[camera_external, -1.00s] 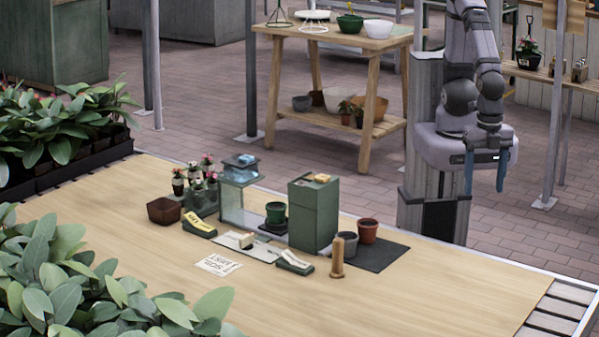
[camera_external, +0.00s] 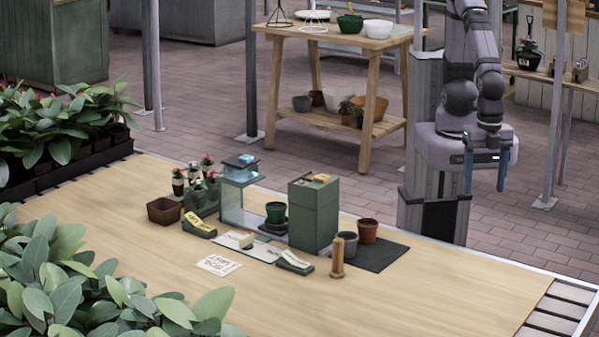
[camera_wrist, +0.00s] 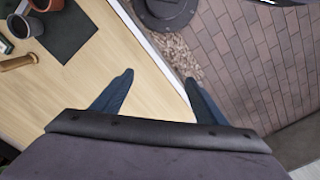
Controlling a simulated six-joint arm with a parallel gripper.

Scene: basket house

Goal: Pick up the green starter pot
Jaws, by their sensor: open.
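The green starter pot (camera_external: 276,212) stands upright in the external view, on a dark base between a glass-sided case and a tall green box. It does not show in the wrist view. My gripper (camera_external: 485,187) hangs at the right, beyond the far edge of the table and well apart from the pot. Its blue fingers point down, spread and empty. In the wrist view my gripper (camera_wrist: 158,82) is open, with one finger over the tabletop and the other over the far side of the table edge.
The tall green box (camera_external: 313,215) stands between the pot and my gripper's side. A grey pot (camera_external: 347,246), a terracotta pot (camera_external: 367,231) and a wooden peg (camera_external: 337,258) stand nearby. The glass-sided case (camera_external: 232,203) is left of the green pot. The table's right part (camera_external: 450,280) is clear.

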